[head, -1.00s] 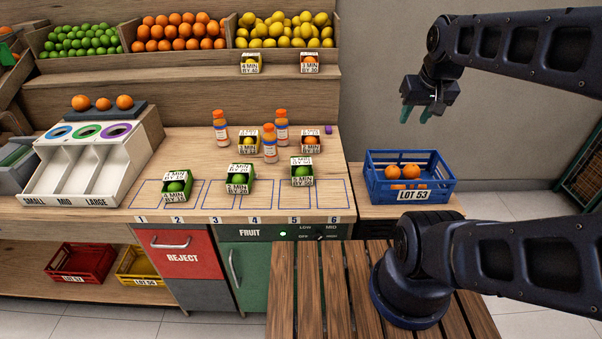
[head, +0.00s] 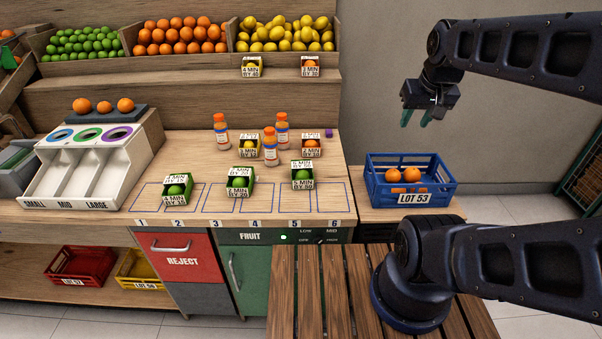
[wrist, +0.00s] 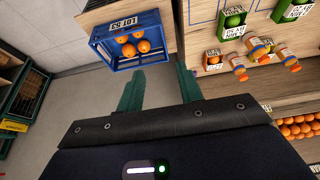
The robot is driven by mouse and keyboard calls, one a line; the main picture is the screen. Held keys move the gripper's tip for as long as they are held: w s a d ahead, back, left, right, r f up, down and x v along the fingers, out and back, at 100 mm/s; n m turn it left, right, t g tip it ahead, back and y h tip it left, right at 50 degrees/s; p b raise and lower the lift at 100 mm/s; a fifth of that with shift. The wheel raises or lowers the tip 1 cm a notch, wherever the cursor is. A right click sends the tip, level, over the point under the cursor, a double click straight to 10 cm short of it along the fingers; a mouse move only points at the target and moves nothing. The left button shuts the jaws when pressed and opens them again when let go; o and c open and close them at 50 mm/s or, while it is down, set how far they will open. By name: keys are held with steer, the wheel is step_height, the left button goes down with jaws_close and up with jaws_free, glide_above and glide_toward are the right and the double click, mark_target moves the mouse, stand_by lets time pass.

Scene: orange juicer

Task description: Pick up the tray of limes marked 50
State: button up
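Three small green trays of limes stand on the wooden counter in the head view. The right one (head: 302,180) seems to carry a label reading 50, though the print is small. The middle tray (head: 240,187) and left tray (head: 177,192) carry similar labels with other numbers. The right tray also shows near the top of the wrist view (wrist: 233,20). My gripper (head: 416,118) is raised over the blue crate's area, to the right of and apart from the trays. Its two green fingers (wrist: 160,88) are spread, with nothing between them.
Orange-capped bottles (head: 270,150) and trays with a lemon (head: 249,149) and an orange (head: 312,147) stand behind the lime trays. A blue crate of oranges (head: 412,199) sits at right. A white sizing chute (head: 85,180) stands at left. The counter's front strip is clear.

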steer(key=o, duration=1.4)
steer(key=shift+c, duration=0.2)
steer(key=shift+w, duration=0.1)
steer(key=w+a+f+g, duration=0.1)
steer(key=w+a+f, duration=0.1)
steer(key=w+a, duration=0.5)
steer(key=g, duration=0.4)
glide_toward(302, 172)
steer(key=shift+n, duration=0.3)
steer(key=w+f, duration=0.1)
steer(key=w, duration=0.1)
steer(key=w+f, duration=0.1)
steer(key=w, duration=0.1)
steer(key=shift+w+d+f, duration=0.2)
steer(key=shift+w+f, duration=0.05)
steer(key=shift+a+f, duration=0.15)
steer(key=shift+f, duration=0.15)
steer(key=shift+s+f, duration=0.2)
steer(key=shift+f, duration=5.05)
